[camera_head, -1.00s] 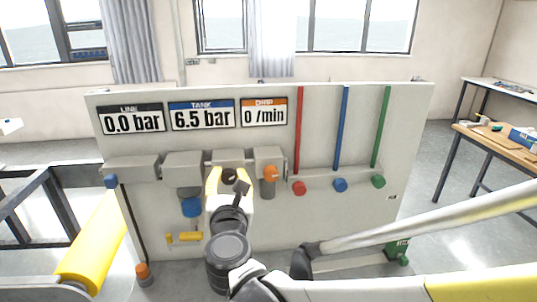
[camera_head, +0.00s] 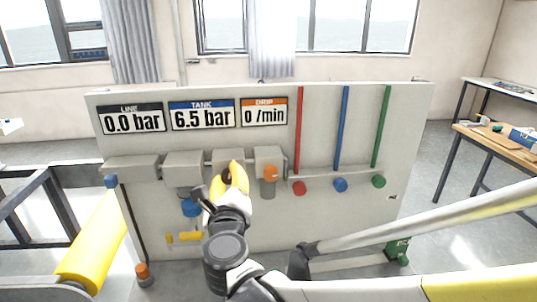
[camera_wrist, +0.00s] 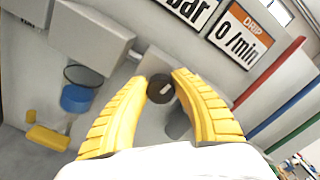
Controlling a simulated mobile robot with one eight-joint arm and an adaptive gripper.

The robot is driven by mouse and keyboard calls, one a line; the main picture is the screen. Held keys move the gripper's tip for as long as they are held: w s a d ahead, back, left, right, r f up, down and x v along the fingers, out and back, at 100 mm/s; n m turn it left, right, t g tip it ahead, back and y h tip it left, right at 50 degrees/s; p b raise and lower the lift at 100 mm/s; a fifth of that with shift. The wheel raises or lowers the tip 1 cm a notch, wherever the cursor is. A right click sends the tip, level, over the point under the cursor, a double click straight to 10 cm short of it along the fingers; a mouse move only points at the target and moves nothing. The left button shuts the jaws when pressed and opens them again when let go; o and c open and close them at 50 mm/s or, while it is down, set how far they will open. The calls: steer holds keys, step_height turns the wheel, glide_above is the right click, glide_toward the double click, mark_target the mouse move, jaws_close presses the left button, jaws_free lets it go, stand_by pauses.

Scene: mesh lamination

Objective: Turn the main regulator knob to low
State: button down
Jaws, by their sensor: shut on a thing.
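The black regulator knob (camera_wrist: 160,88), with a pale pointer mark, sits between my yellow fingertips in the wrist view. My gripper (camera_wrist: 162,80) is shut on it, one finger on each side. In the head view my gripper (camera_head: 234,170) is at the third grey block (camera_head: 228,157) of the panel and hides most of the knob. The panel displays read LINE 0.0 bar (camera_head: 131,119), TANK 6.5 bar (camera_head: 202,115) and DRIP 0 /min (camera_head: 264,113). The knob has no readable low mark.
An orange knob (camera_head: 270,171) is close right of my gripper. Red (camera_head: 299,188), blue (camera_head: 340,185) and green (camera_head: 379,181) knobs sit farther right along the panel.

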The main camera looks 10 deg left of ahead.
steer(key=shift+n, duration=1.1)
steer(key=c, duration=1.1)
jaws_free()
steer(key=shift+o, duration=0.2)
steer(key=v, duration=1.2)
